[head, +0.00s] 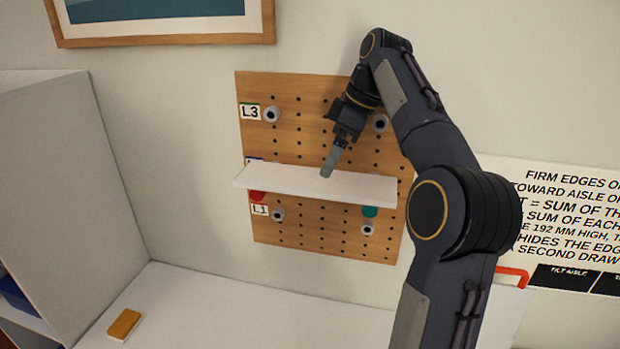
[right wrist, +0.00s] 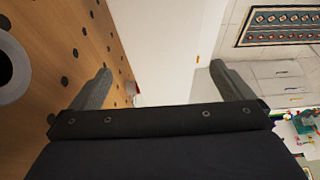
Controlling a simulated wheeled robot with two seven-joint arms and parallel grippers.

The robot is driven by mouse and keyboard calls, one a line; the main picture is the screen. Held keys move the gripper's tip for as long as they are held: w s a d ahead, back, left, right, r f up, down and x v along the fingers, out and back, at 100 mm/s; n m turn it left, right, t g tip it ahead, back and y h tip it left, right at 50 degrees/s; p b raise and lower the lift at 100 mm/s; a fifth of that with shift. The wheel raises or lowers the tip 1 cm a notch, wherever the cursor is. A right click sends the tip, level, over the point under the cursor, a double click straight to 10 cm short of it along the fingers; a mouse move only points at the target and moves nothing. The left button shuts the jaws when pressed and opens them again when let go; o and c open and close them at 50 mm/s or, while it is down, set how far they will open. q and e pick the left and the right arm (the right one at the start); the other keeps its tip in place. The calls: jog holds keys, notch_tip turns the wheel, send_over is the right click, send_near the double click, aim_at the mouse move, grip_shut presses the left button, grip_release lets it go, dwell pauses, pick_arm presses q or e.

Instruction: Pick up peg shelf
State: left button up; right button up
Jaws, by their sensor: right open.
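The peg shelf (head: 290,180) is a long white board, roughly level, across the middle of a wooden pegboard (head: 325,95). A red round end (head: 257,197) and a teal one (head: 370,211) show just under it. My right gripper (head: 330,165) is over the shelf's middle, pointing down, its visible finger overlapping the board's top; I cannot tell if it touches. In the right wrist view the gripper (right wrist: 163,85) is open, with a white surface, apparently the shelf (right wrist: 165,45), between its fingers and the pegboard at left. My left gripper is not in view.
Grey pegs (head: 271,114) stick out above and below the shelf, beside labels L3 (head: 250,111) and L1 (head: 259,209). A white surface (head: 230,310) below holds an orange-brown block (head: 124,323). A white cabinet side (head: 70,160) stands at left, a text sign (head: 570,215) at right.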

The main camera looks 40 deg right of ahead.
aim_at(317, 179)
jog(key=x, duration=0.5)
jog(key=shift+w+a, duration=0.25)
jog(key=shift+a, duration=0.1)
jog(key=shift+f, duration=0.25)
jog(key=shift+c, duration=0.3)
jog(key=c, duration=0.7)
